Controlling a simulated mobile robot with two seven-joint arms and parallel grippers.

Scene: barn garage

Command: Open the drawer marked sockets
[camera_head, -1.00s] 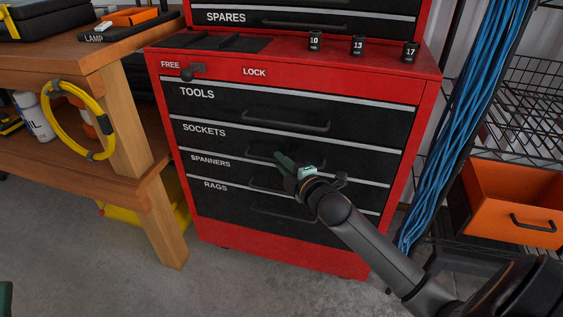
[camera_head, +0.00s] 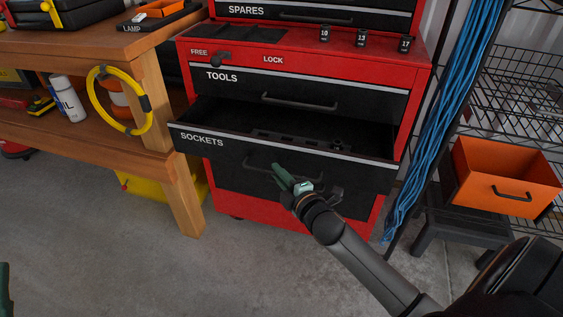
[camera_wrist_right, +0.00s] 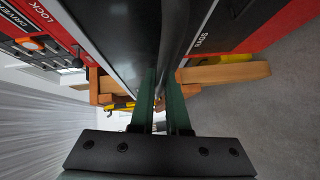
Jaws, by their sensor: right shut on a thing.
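The drawer marked sockets (camera_head: 220,146) is pulled out of the red tool chest (camera_head: 408,110), and its inside shows dark with a few small items near the right. My right gripper (camera_head: 279,178) is shut on the drawer's dark bar handle (camera_head: 257,164). In the right wrist view the green fingers (camera_wrist_right: 162,88) close around the handle bar (camera_wrist_right: 181,35). Only a green sliver at the lower left edge of the head view, likely my left gripper (camera_head: 4,285), shows; its fingers cannot be made out.
The tools drawer (camera_head: 300,90) above is shut. A lever (camera_head: 218,59) sits by the word free. A wooden bench (camera_head: 150,85) with a yellow hose coil (camera_head: 92,98) stands left. Blue cables (camera_head: 436,130) and an orange bin (camera_head: 505,180) are at right. Floor is clear in front.

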